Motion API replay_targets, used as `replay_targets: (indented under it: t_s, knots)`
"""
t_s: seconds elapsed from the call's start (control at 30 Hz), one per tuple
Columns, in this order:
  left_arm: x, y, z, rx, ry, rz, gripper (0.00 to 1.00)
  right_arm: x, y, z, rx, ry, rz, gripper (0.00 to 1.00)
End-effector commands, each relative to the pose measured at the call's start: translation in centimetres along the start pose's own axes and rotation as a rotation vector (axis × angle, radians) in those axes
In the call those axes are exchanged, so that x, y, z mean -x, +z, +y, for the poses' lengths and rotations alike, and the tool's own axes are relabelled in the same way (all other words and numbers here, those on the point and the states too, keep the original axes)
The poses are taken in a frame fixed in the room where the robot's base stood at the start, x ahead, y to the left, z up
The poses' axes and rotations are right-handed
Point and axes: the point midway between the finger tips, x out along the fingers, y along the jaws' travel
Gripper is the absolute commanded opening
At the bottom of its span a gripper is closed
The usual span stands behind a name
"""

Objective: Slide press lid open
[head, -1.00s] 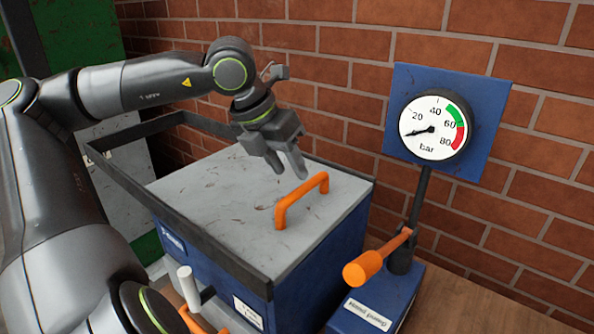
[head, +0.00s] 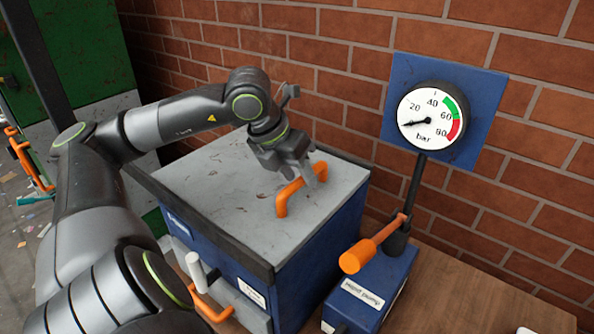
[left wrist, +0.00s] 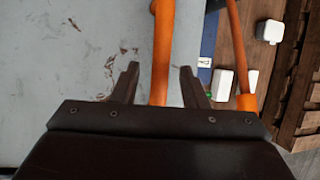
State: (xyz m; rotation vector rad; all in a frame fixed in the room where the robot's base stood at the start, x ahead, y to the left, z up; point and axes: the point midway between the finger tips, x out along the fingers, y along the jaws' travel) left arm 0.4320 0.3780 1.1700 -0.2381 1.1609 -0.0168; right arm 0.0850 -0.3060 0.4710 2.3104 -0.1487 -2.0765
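The press lid (head: 215,185) is a flat, scuffed grey plate on top of the blue press box (head: 315,265). An orange bar handle (head: 290,191) stands on the lid near its right side. In the left wrist view, the handle (left wrist: 162,45) runs between the two spread fingers (left wrist: 160,82), with a gap on both sides. My right gripper is not in view.
A hand pump (head: 370,290) with an orange lever (head: 365,250) stands right of the press, below a pressure gauge (head: 431,117). A brick wall (head: 350,60) is close behind. A white knob (head: 198,270) and an orange handle (head: 212,308) are on the press front.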

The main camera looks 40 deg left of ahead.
Motion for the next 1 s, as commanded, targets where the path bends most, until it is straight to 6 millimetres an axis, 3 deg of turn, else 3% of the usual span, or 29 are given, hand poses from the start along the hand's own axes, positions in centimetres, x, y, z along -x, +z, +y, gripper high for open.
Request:
replay_targets:
  t_s: [0.3, 0.6, 1.0]
  knots:
    - [-0.08, 0.00, -0.02, 0.000, 0.000, 0.000, 0.40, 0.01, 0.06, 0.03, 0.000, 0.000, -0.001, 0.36]
    - [-0.08, -0.01, -0.01, 0.000, 0.000, 0.001, 0.00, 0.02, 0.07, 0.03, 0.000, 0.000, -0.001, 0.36]
    - [-0.24, 0.44, 0.50, 0.003, 0.001, 0.000, 0.00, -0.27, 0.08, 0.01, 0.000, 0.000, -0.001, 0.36]
